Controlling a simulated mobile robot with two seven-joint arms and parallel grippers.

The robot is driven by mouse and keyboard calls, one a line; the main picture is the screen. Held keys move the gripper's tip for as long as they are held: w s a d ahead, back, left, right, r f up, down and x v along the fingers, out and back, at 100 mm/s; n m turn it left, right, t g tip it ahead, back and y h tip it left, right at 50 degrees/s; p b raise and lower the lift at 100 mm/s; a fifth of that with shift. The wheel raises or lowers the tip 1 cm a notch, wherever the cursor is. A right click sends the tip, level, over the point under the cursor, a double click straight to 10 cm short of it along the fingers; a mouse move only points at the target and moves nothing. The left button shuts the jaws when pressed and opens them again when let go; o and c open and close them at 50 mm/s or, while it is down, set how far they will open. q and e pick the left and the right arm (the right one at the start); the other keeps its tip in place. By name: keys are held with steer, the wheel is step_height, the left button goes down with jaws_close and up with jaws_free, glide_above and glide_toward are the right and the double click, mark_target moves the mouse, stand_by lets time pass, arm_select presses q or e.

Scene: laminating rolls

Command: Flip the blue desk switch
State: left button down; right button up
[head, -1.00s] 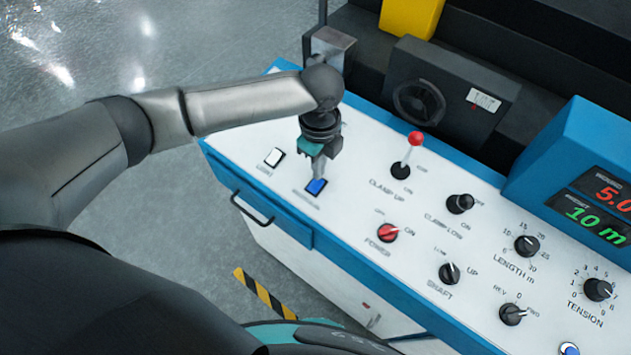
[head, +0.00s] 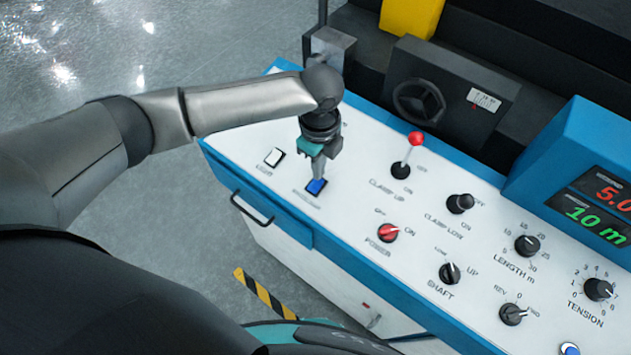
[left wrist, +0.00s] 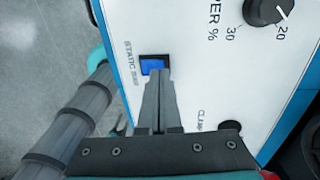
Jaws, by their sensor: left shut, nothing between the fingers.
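The blue desk switch (head: 317,187) is a small blue rocker in a dark frame on the white panel, near its left front edge. My left gripper (head: 318,174) is shut and empty, pointing down with its fingertips at the back side of the switch. In the left wrist view the blue switch (left wrist: 153,65) shows just past the tips of my left gripper (left wrist: 160,75). The fingertips overlap the lower right part of the switch. I cannot tell whether they touch it. My right gripper is not in view.
A white rocker switch (head: 274,157) sits left of the blue one. A red-knobbed lever (head: 414,140), a red power knob (head: 388,232) and several black knobs stand to the right. A drawer handle (head: 252,208) juts from the blue front edge.

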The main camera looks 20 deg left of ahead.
arm_select(q)
steer(key=shift+f+b, duration=0.4)
steer(key=shift+f, duration=0.55)
step_height(320, 180, up, 7)
steer(key=p, duration=0.8)
steer(key=shift+r, duration=0.1)
stand_by(0.3)
stand_by(0.4)
